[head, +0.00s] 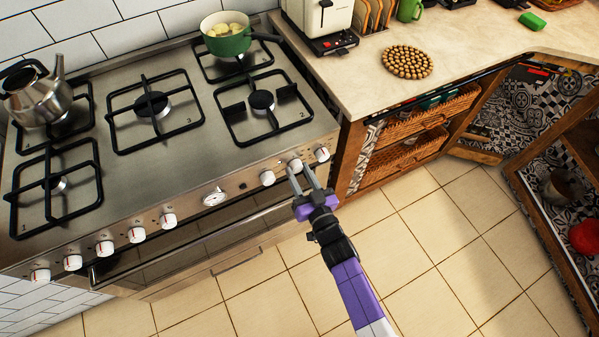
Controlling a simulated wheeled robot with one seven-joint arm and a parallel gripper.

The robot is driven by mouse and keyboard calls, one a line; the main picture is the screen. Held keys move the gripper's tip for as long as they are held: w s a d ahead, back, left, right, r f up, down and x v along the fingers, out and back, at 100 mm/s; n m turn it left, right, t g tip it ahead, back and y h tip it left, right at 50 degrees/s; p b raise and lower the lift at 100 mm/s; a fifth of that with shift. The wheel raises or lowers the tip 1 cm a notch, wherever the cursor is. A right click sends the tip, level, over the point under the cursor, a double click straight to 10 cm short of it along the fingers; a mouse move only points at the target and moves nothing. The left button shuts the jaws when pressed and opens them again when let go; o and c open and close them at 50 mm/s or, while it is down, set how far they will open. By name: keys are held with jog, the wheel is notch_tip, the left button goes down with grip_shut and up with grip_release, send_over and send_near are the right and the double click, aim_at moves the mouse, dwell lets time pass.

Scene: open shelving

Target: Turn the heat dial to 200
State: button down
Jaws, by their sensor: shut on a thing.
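The stove's front panel carries a row of white knobs with red marks. My gripper (301,180) is at the right part of this panel. Its two fingers are shut on a white knob (295,166), the middle one of the three right of the round clock (214,197). Another white knob (267,178) is just left of my fingers, and one more (322,154) is just right of them. Several white knobs stand left of the clock. The print around the held knob is too small to read, so I cannot tell its setting or confirm that it is the heat dial.
A green pot (228,44) and a steel kettle (38,96) stand on the stove's burners. The oven handle (190,238) runs below the knobs. The counter at right holds a toaster (322,22) and a round beaded trivet (407,62). The tiled floor (440,230) in front is clear.

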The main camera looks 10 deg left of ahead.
jog(key=c, duration=1)
grip_release()
jog(key=shift+o, duration=0.2)
jog(key=p+v, duration=0.2)
jog(key=v, duration=0.5)
jog(key=shift+s+d, duration=0.25)
jog(key=shift+s, duration=0.05)
jog(key=shift+f, duration=0.1)
